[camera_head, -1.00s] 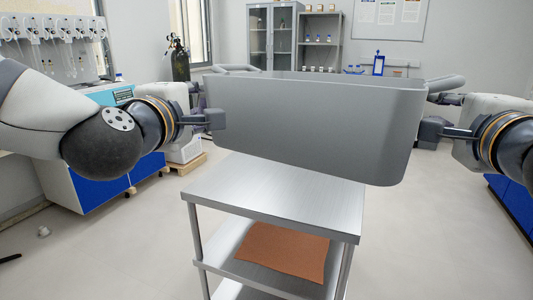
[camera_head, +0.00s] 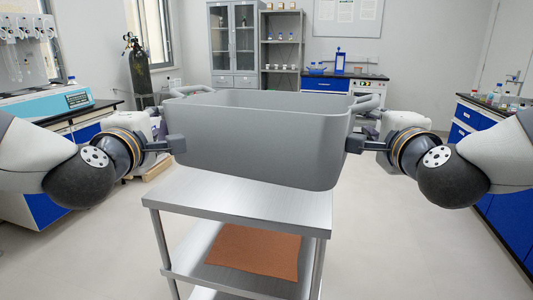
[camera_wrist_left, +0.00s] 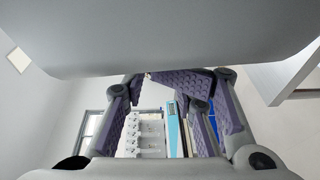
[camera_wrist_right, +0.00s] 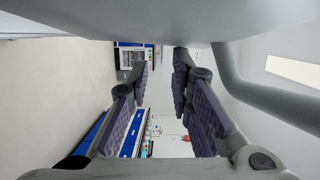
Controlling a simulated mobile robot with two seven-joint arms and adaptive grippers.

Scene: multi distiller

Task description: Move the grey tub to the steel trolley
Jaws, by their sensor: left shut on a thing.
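The large grey tub (camera_head: 255,140) is upright in the middle of the head view, above the steel trolley (camera_head: 235,210). Its front wall hides the back of the trolley's top; I cannot tell whether its base touches it. My left gripper (camera_head: 176,144) is at the tub's left end, shut on it; its fingers (camera_wrist_left: 165,110) show below the grey wall in the left wrist view. My right gripper (camera_head: 355,142) is at the tub's right end. Its fingers (camera_wrist_right: 160,95) stand apart with an open gap, and a tub handle (camera_wrist_right: 270,95) passes beside them.
A brown sheet (camera_head: 254,250) lies on the trolley's lower shelf. Blue-fronted benches stand left and right (camera_head: 500,190). A gas cylinder (camera_head: 139,68) and a glass cabinet (camera_head: 234,45) stand at the back. The floor around the trolley is clear.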

